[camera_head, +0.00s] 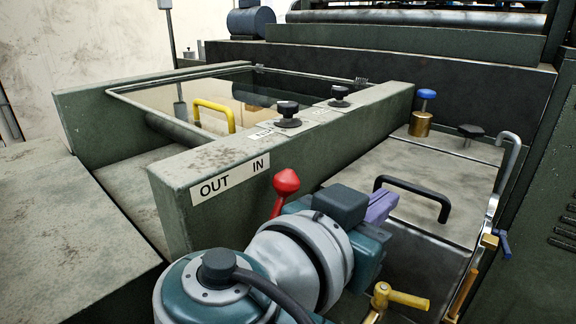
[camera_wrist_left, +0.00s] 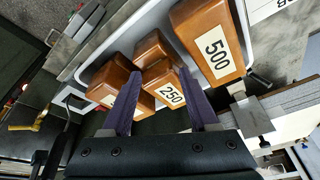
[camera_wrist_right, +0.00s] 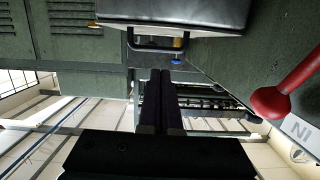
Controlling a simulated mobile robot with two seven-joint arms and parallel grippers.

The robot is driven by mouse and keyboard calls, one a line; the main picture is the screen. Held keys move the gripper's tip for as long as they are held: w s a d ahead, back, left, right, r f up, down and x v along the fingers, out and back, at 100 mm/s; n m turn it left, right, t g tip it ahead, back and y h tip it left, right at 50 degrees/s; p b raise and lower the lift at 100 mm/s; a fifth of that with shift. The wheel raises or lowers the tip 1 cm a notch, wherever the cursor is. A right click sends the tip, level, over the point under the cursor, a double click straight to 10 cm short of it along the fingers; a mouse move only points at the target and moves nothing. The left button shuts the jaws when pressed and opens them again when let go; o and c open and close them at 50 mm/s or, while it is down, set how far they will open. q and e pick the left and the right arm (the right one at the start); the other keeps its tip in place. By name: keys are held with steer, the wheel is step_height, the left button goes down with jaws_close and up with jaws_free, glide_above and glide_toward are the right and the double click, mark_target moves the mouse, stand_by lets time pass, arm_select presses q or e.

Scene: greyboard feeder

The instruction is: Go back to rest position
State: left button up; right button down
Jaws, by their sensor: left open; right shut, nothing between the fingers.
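My right arm reaches in from the bottom of the head view. My right gripper (camera_head: 382,206) has purple fingers and shows beside the red-knobbed lever (camera_head: 286,182). In the right wrist view the right gripper (camera_wrist_right: 160,75) is shut, its two fingers together with nothing between them. The red knob (camera_wrist_right: 267,103) stands to its right there, apart from the fingers. My left gripper (camera_wrist_left: 160,80) shows only in the left wrist view. It is open, its fingers spread in front of the brown weight blocks; contact with them cannot be told.
A green machine frame (camera_head: 217,207) carries an OUT/IN label. A black handle (camera_head: 413,189) lies just right of my right gripper, with a hooked grey rod (camera_head: 510,145) beyond. Brown blocks marked 500 (camera_wrist_left: 215,50) and 250 (camera_wrist_left: 171,92) sit in a white tray (camera_wrist_left: 104,50).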

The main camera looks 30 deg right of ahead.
arm_select(q)
steer(key=shift+a, duration=0.1)
arm_select(e)
steer(key=s+f+n+g+y+p, duration=0.3)
steer(key=s+n+y+p, duration=0.45)
steer(key=s+p, duration=0.2)
steer(key=s+a+r+n+y+p, duration=0.5)
steer(key=s+r+n+y, duration=0.2)
steer(key=r+n, duration=0.15)
arm_select(q)
step_height(320, 180, up, 52)
steer(key=p, duration=3.7)
steer(key=shift+p, duration=0.3)
arm_select(e)
step_height(320, 180, up, 38)
steer(key=shift+f, duration=0.2)
steer(key=shift+w, duration=0.1)
